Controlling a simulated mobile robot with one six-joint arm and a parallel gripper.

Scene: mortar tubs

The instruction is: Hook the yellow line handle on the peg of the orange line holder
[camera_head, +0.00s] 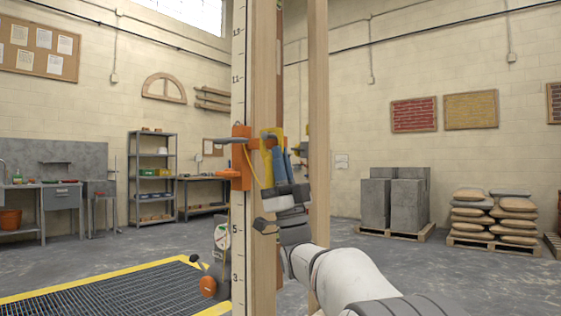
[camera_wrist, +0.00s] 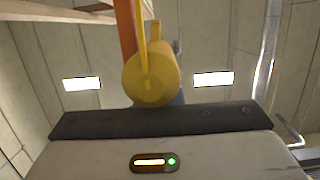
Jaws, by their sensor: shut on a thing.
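The orange line holder (camera_head: 241,158) is fixed to the upright wooden post with the measuring scale. A grey peg (camera_head: 230,140) sticks out sideways near its top. The yellow line handle (camera_head: 266,138) is just right of the holder, at about the peg's height in the picture. My gripper (camera_head: 278,160), with blue fingers, is shut on the handle from below right. In the wrist view the yellow handle (camera_wrist: 152,78) is close up above the dark gripper body and hides most of the fingers. A gap in depth between handle and peg cannot be judged.
A second wooden post (camera_head: 318,120) stands just right of my gripper. Concrete blocks (camera_head: 394,200) and stacked bags (camera_head: 490,215) are far right.

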